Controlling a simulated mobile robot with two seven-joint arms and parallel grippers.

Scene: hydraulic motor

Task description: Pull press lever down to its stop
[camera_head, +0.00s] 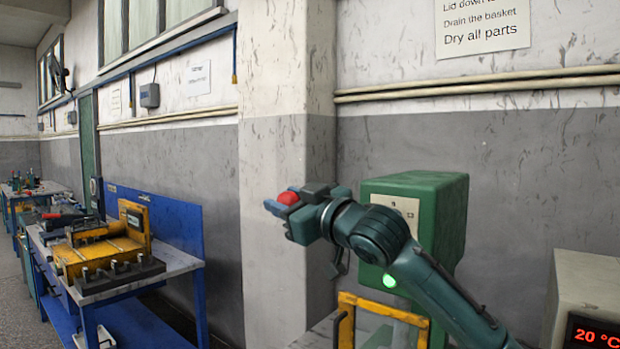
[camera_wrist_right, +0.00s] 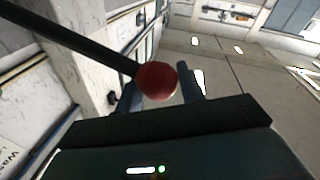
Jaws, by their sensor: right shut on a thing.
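The press (camera_head: 448,212) is a green column with a pale plate on its front, at centre right in the head view. The lever's red ball knob (camera_head: 289,197) sits between the fingers of my right gripper (camera_head: 281,206), which is shut on it. The knob also shows in the right wrist view (camera_wrist_right: 157,80), with the dark lever rod (camera_wrist_right: 80,44) running from it to the upper left. In the head view the rod is hidden behind my gripper and arm. The knob is held high, in front of the grey pillar. My left gripper is not in view.
A yellow frame (camera_head: 346,318) stands below the press. A grey box with a red 20 °C display (camera_head: 597,334) is at the lower right. A blue workbench (camera_head: 185,262) with a yellow fixture (camera_head: 90,258) stands at the left. Air around the knob looks clear.

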